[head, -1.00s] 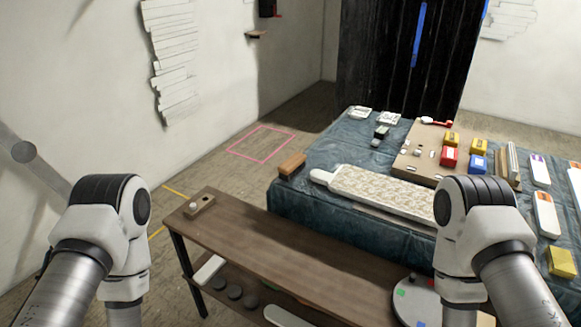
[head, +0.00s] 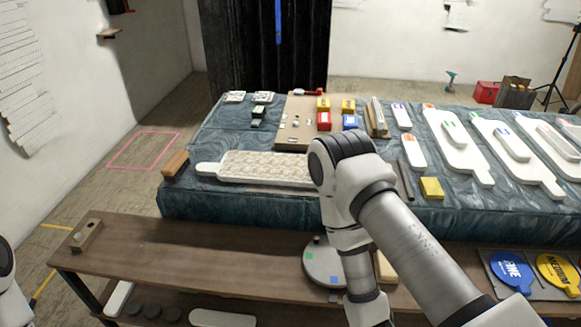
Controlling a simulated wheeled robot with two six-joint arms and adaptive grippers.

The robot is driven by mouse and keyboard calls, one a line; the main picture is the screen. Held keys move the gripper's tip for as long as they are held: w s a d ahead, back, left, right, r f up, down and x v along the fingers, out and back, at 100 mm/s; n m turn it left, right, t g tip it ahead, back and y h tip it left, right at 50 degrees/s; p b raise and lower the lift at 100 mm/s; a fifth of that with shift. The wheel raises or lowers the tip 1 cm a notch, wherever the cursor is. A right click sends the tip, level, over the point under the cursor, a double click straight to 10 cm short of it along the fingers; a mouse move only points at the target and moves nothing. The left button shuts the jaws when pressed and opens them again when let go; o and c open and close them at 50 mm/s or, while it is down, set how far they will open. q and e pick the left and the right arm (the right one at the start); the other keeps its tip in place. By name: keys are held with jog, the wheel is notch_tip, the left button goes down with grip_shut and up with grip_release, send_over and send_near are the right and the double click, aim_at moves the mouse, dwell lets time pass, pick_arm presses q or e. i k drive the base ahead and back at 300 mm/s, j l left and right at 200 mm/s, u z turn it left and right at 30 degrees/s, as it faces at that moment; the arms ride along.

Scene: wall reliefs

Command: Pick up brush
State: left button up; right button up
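I cannot single out a brush with certainty. A brown wooden block (head: 174,163), possibly a brush, lies at the left edge of the cloth-covered table (head: 230,205). A small red item (head: 307,92) lies at the back edge of the tan board (head: 297,133), too small to identify. A thin dark bar (head: 405,181) lies right of my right arm. Neither gripper shows: my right arm fills the lower middle and hides part of the table, and only a bit of my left arm shows at the lower left edge.
A low wooden bench (head: 180,250) stands in front of the table, with a round grey plate (head: 322,262) on it. A long patterned paddle (head: 262,167) and several white paddles lie on the table. Blue (head: 510,270) and yellow (head: 560,272) discs are at lower right. The left floor is clear.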

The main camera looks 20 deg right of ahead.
aim_at(176, 167)
jog(key=i+j, duration=0.2)
jog(key=i+j+z, duration=0.15)
jog(key=j, duration=0.3)
jog(key=i+j, duration=0.2)
jog(key=i+j+z, duration=0.15)
jog(key=j, duration=0.3)
jog(key=i+j, duration=0.15)
jog(key=j, duration=0.2)
jog(key=z, duration=0.05)
